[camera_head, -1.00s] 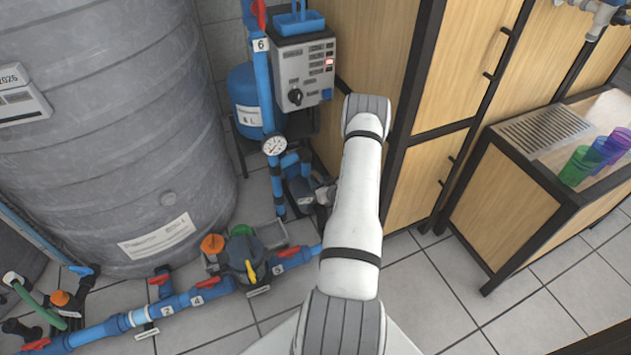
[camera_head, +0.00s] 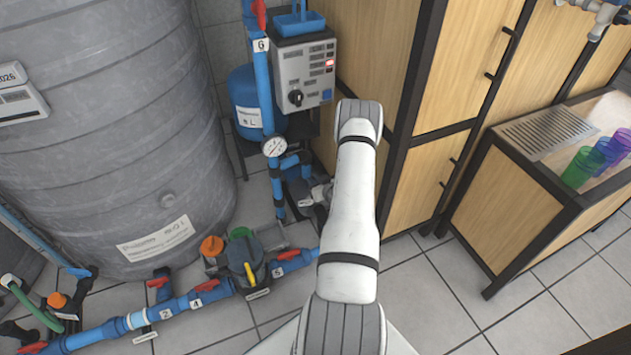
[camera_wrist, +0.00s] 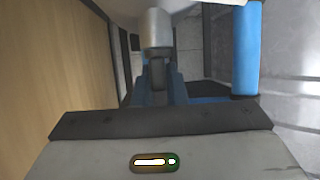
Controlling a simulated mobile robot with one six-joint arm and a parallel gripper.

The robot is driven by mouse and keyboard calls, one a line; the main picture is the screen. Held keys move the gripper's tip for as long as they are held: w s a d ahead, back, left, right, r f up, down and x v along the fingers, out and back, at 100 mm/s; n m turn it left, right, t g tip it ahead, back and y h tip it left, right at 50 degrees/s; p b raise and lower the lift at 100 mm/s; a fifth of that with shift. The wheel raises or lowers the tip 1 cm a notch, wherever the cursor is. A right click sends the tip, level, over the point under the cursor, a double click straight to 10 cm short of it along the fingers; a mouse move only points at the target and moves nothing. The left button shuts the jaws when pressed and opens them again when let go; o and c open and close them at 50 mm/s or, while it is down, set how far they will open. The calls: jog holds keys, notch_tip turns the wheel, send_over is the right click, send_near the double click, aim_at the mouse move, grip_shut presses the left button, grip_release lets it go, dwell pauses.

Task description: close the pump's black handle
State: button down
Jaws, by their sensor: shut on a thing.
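In the wrist view a black handle (camera_wrist: 157,74) hangs below a pale grey rounded pump part (camera_wrist: 156,28). My gripper (camera_wrist: 160,92) has its two blue-tinted fingers on either side of the handle and is shut on it. The fingertips and the handle's far end are hard to make out. In the head view the dark pump (camera_head: 300,190) stands low behind the blue pipes, just left of my arm. My arm hides most of the handle area there.
A control box (camera_head: 305,75) with a black knob hangs above the pump. A blue upright pipe (camera_head: 264,90) with a gauge (camera_head: 274,146) stands left. A large grey tank (camera_head: 110,130) fills the left side. Wooden cabinets (camera_head: 465,70) stand close on the right.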

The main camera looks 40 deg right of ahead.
jog(key=shift+w+a+m+h, duration=0.1)
jog(key=shift+m+h, duration=0.3)
jog(key=shift+h, duration=0.1)
jog(key=shift+m+h, duration=0.4)
jog(key=c, duration=1.5)
grip_release()
jog(key=shift+o, duration=0.2)
